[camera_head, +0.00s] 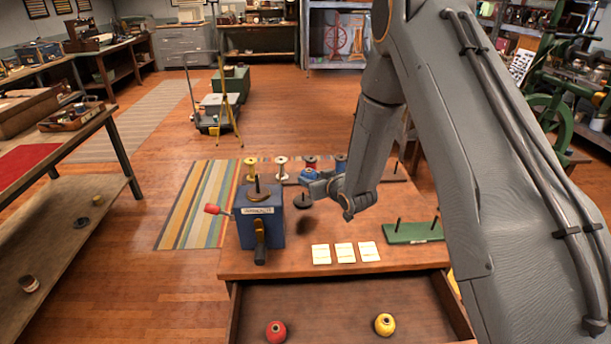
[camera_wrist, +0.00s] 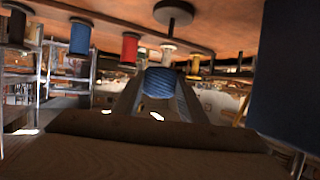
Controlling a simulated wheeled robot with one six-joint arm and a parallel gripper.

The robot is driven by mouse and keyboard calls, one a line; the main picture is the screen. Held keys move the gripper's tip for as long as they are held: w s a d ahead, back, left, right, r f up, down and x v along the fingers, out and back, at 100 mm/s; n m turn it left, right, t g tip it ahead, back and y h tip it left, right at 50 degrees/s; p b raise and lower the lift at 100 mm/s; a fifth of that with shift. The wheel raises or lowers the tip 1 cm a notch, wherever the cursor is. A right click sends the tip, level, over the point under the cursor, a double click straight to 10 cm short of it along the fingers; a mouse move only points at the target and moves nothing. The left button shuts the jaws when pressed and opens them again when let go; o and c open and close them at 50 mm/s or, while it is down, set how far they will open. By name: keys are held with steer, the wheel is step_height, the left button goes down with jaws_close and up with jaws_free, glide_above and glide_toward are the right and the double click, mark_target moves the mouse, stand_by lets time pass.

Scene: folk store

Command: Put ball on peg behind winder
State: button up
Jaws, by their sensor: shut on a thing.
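My gripper (camera_head: 318,184) is shut on a blue yarn ball (camera_head: 308,174) and holds it above the table. The ball also shows between the fingers in the wrist view (camera_wrist: 162,82), which looks upside down. The blue winder (camera_head: 262,225), with a red-handled crank, stands on the table's left side, to the left of my gripper. A dark round base (camera_head: 303,201) with a short peg stands right of the winder; it also shows in the wrist view (camera_wrist: 174,14). My gripper partly hides the area around this peg.
A rail behind holds yellow (camera_head: 250,170), white (camera_head: 282,170), red (camera_head: 311,163) and blue (camera_head: 341,163) spools. A green pegged board (camera_head: 412,234) is at right. Cards (camera_head: 344,252) lie in front. The open drawer (camera_head: 330,312) holds red (camera_head: 276,331) and yellow (camera_head: 385,324) balls.

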mark_target(306, 203)
steer(key=shift+w+a+r+n+y, duration=0.15)
steer(key=shift+w+a, duration=0.25)
steer(key=shift+w, duration=0.1)
steer(key=shift+w+a+r+n+y, duration=0.1)
steer(key=shift+w+a+n+y, duration=0.05)
steer(key=shift+w+a, duration=0.3)
steer(key=shift+w+f, duration=0.1)
steer(key=shift+f+b, duration=1.05)
steer(key=shift+f, duration=0.7)
steer(key=shift+f, duration=0.15)
steer(key=shift+f, duration=0.15)
steer(key=shift+f+b, duration=1.8)
steer(key=shift+f, duration=0.55)
